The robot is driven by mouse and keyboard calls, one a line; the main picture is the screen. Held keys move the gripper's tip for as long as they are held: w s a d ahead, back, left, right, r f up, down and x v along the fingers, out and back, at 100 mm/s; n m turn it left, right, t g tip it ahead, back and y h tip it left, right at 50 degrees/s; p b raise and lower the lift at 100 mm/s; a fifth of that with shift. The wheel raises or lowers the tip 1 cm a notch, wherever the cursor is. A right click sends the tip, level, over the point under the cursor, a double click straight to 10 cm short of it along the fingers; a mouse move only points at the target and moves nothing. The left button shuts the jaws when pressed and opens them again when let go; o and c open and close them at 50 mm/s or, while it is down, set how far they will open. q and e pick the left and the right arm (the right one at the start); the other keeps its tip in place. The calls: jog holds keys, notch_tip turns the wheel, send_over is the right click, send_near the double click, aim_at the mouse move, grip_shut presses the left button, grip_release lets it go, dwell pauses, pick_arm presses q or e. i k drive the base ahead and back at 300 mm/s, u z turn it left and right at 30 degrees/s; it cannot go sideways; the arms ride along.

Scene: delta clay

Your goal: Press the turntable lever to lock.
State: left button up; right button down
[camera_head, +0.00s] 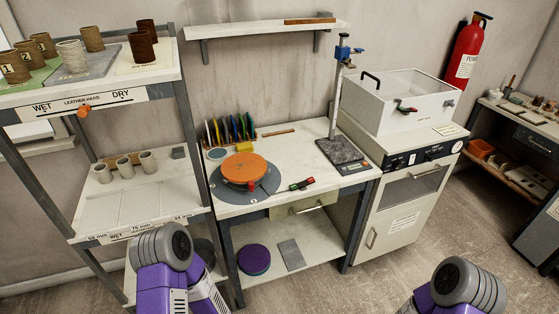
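The turntable has a round orange top (244,167) on a wider grey disc (262,187), on the white workbench in the middle. My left arm shows at the lower left, in front of the shelf, and my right arm at the bottom right. Neither gripper shows in this view, and nothing of my arms touches the turntable or lever.
Coloured upright discs (229,130) and a yellow block (245,147) stand behind the turntable. A post stand (338,110) and a white cabinet (405,170) are to the right. A shelf rack (90,95) with cups is on the left.

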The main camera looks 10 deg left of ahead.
aim_at(293, 187)
jog(key=u, duration=0.45)
jog(key=i, duration=0.4)
jog(key=u, duration=0.35)
